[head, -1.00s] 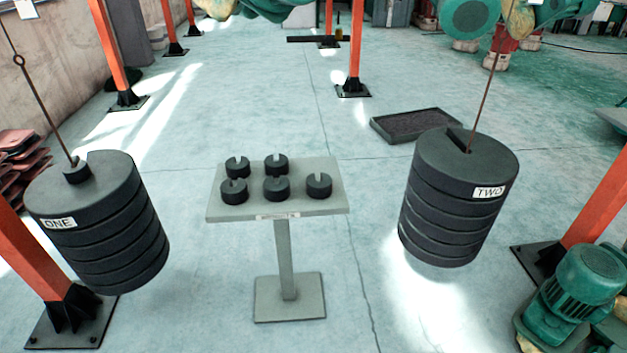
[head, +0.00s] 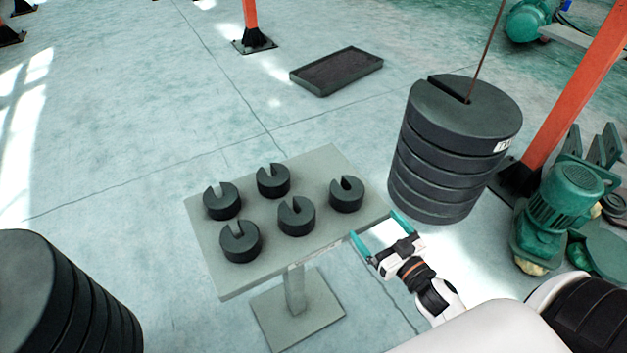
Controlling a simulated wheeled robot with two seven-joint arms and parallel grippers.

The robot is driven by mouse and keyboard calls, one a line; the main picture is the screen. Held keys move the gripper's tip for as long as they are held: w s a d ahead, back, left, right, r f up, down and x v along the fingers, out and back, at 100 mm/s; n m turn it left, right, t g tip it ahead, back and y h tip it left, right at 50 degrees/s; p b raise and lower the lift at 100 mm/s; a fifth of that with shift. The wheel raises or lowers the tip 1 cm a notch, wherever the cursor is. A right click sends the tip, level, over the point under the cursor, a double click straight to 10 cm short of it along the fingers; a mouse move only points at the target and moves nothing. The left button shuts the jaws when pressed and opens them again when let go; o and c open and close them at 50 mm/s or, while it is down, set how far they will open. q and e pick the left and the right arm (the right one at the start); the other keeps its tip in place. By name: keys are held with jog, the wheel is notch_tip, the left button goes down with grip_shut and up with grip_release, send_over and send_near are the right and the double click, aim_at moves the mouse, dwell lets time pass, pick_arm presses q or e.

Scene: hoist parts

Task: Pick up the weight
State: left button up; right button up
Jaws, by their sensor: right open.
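Several small black slotted weights stand on a grey pedestal table (head: 232,283). They are a back left weight (head: 222,203), a back middle weight (head: 273,182), a right weight (head: 346,196), a front middle weight (head: 297,218) and a front left weight (head: 240,243). My right gripper (head: 378,232) is open and empty at the table's right edge, its teal-edged fingers pointing toward the right weight and apart from it. My left gripper is not in view.
A large hanging stack of slotted discs (head: 455,150) is close behind my right gripper. Another large stack (head: 60,305) is at the lower left. An orange post (head: 580,85) and a green motor (head: 570,195) stand at right. A dark tray (head: 337,71) lies on open floor.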

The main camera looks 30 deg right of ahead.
aim_at(357, 201)
jog(key=shift+w+a+r, duration=0.2)
jog(key=shift+w+r, duration=0.2)
jog(key=shift+w, duration=0.1)
jog(key=shift+w+a+r, duration=0.15)
jog(key=shift+w+r, duration=0.2)
jog(key=shift+w, duration=0.15)
jog(key=w, duration=0.4)
jog(key=shift+w, duration=0.4)
jog(key=shift+w+a+p, duration=0.1)
jog(key=shift+w+p, duration=0.25)
jog(key=shift+w, duration=0.2)
jog(key=w, duration=0.4)
jog(key=shift+w+a+r, duration=0.2)
jog(key=shift+w+a, duration=0.05)
jog(key=shift+w, duration=0.1)
jog(key=c, duration=2)
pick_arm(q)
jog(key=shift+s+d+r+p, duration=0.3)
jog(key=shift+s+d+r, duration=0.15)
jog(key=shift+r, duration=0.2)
pick_arm(e)
jog(key=shift+w+r+t, duration=0.1)
jog(key=shift+r+t, duration=0.2)
jog(key=shift+r, duration=0.1)
